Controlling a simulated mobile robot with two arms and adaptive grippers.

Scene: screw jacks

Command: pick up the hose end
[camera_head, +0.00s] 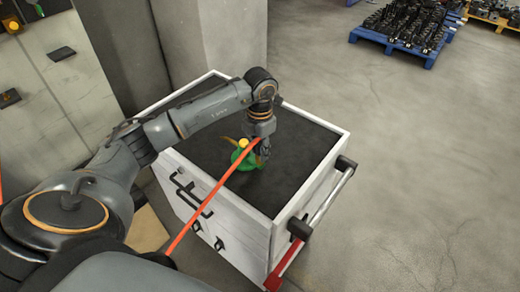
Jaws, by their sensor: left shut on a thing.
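An orange hose (212,193) runs from the lower left, past the front of the white cart, up to my left gripper (264,157). The left gripper points down just above the dark top of the cart, and its jaws are shut. The hose meets it at the front, and the hose end is hidden at the gripper. A green object with a yellow top (243,156) stands on the cart top close to the left of the fingers, partly behind the hose. I cannot tell whether the fingers touch it. My right gripper is not in view.
The white cart (310,193) has a dark top, black front handles and a side push bar (326,201). A concrete pillar (228,35) stands behind it. A blue pallet (394,42) with dark parts lies at the back right. The right floor is clear.

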